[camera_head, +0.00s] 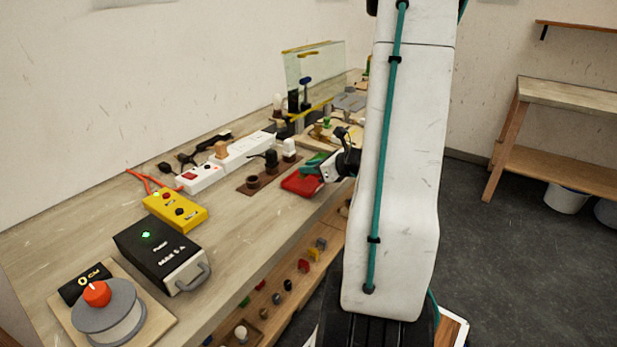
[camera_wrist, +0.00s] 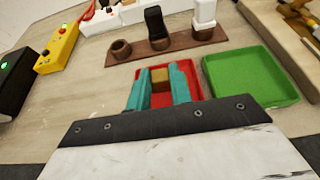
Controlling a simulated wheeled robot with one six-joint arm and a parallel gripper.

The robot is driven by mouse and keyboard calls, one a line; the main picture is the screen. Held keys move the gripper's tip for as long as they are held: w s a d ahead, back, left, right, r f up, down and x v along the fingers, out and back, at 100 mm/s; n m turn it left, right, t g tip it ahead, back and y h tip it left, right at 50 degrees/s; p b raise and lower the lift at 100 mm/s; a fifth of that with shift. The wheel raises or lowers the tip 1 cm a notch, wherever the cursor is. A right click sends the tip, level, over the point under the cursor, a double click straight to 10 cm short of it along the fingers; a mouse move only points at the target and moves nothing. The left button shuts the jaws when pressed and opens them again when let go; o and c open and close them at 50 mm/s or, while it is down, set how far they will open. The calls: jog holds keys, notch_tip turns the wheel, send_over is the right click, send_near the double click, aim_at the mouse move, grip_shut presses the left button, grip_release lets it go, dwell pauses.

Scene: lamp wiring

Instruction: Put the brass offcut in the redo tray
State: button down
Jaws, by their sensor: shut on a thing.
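My gripper (camera_wrist: 160,86) has teal fingers, shut on a small yellow-brown block, the brass offcut (camera_wrist: 160,76). In the wrist view the fingers and block appear over the red tray (camera_wrist: 196,72); their height above it is hard to tell. In the head view my gripper (camera_head: 315,164) is at the far edge of the red tray (camera_head: 298,186), and the offcut cannot be made out there. A green tray (camera_wrist: 250,78) lies just right of the red one in the wrist view. No label shows on either tray.
A brown strip with sockets (camera_wrist: 152,46) lies just behind the red tray. White power strips (camera_head: 245,150), a yellow switch box (camera_head: 175,210) and a black supply box (camera_head: 160,255) stand along the bench. A wooden board (camera_wrist: 290,40) is beyond the green tray.

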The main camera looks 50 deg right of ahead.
jog(key=shift+w, duration=0.35)
jog(key=shift+w+f, duration=0.1)
jog(key=shift+f, duration=1.7)
jog(key=shift+f, duration=0.1)
jog(key=c, duration=1.3)
grip_release()
jog(key=shift+o, duration=0.2)
